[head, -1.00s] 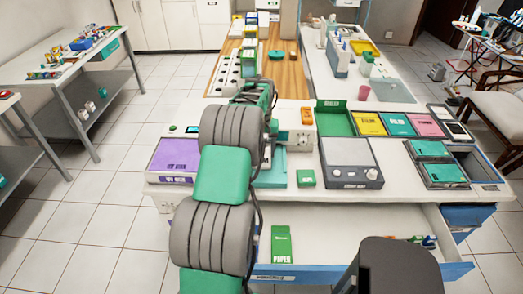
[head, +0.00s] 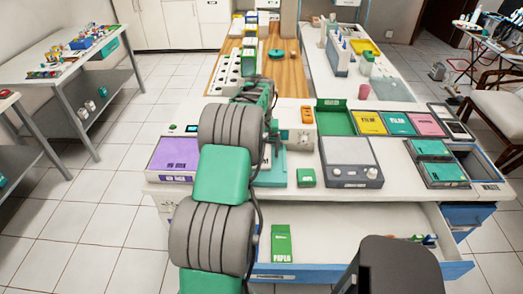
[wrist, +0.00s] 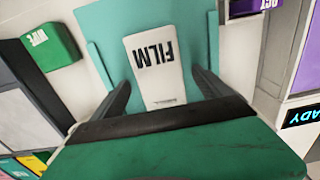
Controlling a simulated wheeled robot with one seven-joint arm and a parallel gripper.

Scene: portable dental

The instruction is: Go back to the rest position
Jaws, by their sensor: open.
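My gripper (wrist: 163,90) is open in the wrist view, with one dark finger on each side of a white packet marked FILM (wrist: 154,58). The packet lies on a teal tray (wrist: 98,48). I see gaps between the fingers and the packet, and the fingers are not closed on it. In the head view the teal tray (head: 272,178) shows partly behind my arm, which hides the gripper and the packet.
A green box marked WIPE (wrist: 50,46) stands beside the tray, also in the head view (head: 306,178). A grey scale (head: 350,163) is right of it, a purple-topped device (head: 175,155) left. Below, an open drawer (head: 350,235) holds a green PAPER box (head: 281,244).

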